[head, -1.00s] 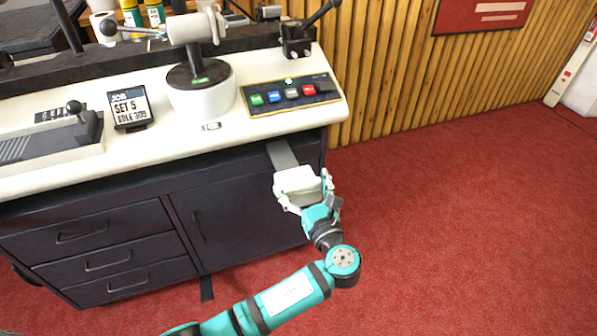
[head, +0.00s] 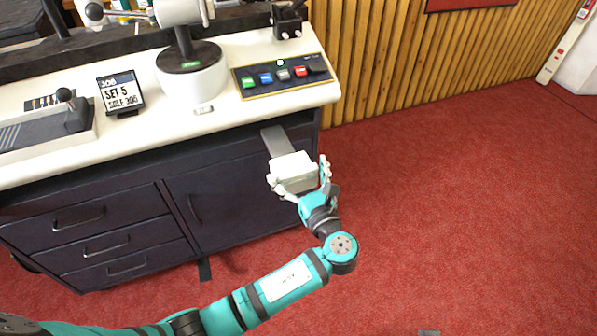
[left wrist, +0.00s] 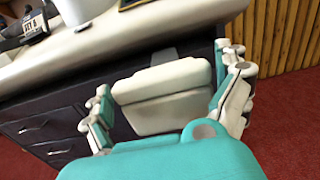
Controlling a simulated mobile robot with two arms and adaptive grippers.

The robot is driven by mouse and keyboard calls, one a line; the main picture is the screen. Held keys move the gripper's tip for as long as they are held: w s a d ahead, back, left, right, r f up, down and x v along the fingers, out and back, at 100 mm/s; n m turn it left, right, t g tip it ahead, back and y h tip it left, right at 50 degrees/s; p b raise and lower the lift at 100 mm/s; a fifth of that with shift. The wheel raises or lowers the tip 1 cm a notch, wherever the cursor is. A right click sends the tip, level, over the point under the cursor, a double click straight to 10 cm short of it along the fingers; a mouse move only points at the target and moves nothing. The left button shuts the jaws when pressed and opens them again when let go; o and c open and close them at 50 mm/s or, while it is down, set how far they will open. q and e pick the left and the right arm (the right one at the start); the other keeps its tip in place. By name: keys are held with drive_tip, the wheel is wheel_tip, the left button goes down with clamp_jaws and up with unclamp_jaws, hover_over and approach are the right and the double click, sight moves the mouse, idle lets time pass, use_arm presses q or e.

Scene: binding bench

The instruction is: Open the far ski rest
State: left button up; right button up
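The far ski rest shows as a white block (head: 293,167) at the end of a flat grey bar (head: 279,140) that sticks out from under the bench top's right end. My left gripper (head: 299,177) is at the block, with one finger on each side of it. In the left wrist view, the block (left wrist: 163,95) lies between the widely spread fingers (left wrist: 165,92), with a narrow gap at the right finger. I cannot tell whether the left finger touches it. My right gripper is not in view.
The bench (head: 120,150) has drawers and a cupboard door below. On top are a button panel (head: 283,76), a small display (head: 120,94) and a clamp on a round base (head: 192,76). Red floor (head: 450,190) to the right is clear.

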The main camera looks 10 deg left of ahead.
use_arm(q)
drive_tip(key=v, duration=1.2)
idle(0.3)
